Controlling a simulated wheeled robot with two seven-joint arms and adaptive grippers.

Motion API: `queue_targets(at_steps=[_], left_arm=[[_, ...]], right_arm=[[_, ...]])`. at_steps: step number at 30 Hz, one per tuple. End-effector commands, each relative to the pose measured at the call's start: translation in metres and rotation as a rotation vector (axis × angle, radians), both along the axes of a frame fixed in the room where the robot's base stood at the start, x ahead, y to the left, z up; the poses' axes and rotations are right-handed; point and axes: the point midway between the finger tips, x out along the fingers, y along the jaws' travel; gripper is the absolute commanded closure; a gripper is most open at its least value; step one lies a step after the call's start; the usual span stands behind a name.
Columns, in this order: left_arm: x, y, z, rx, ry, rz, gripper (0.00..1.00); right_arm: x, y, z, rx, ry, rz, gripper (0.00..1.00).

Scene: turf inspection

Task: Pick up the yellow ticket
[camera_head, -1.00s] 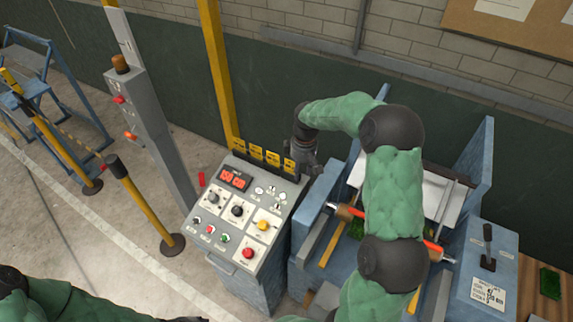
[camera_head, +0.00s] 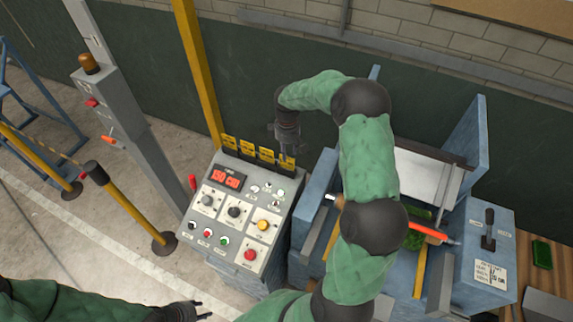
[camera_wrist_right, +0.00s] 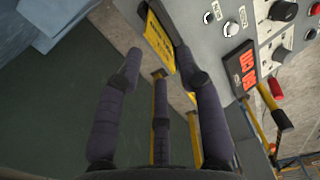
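Several yellow tickets stand in a row along the top back edge of the grey control panel (camera_head: 228,205). The rightmost yellow ticket (camera_head: 287,162) is beside my right gripper (camera_head: 284,155), which reaches down to it from behind. In the right wrist view, one yellow ticket (camera_wrist_right: 160,42) lies just beyond my right gripper (camera_wrist_right: 158,62), whose fingers are spread apart with nothing held between them. The ticket is close to the right-hand fingertip; I cannot tell whether they touch. My left gripper (camera_head: 203,310) is low in the head view, away from the panel, with its small tips apart and empty.
The panel carries a red display (camera_head: 228,178), knobs and buttons. A blue machine (camera_head: 312,215) with an orange-and-white rod (camera_head: 425,231) stands to the right. A yellow post (camera_head: 200,75) and grey column (camera_head: 110,95) stand behind and left. Open floor lies left of the panel.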

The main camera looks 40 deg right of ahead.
Motion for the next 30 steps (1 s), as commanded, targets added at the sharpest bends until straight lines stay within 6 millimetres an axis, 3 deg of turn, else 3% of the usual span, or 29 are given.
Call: queue_targets(at_steps=[9,18,19,23,30], left_arm=[[0.0,0.0,0.016,0.0,0.0,0.0,0.6],[0.0,0.0,0.016,0.0,0.0,0.0,0.6],[0.0,0.0,0.016,0.0,0.0,0.0,0.6],[0.0,0.0,0.016,0.0,0.0,0.0,0.6],[0.0,0.0,0.016,0.0,0.0,0.0,0.6]], right_arm=[[0.002,-0.001,-0.04,0.001,0.003,-0.001,0.63],[0.002,-0.001,-0.046,0.0,0.001,0.0,0.63],[0.002,-0.001,-0.046,0.0,0.001,0.0,0.66],[0.002,-0.001,-0.046,0.0,0.001,0.0,1.0],[0.002,-0.001,-0.046,0.0,0.001,0.0,1.0]])
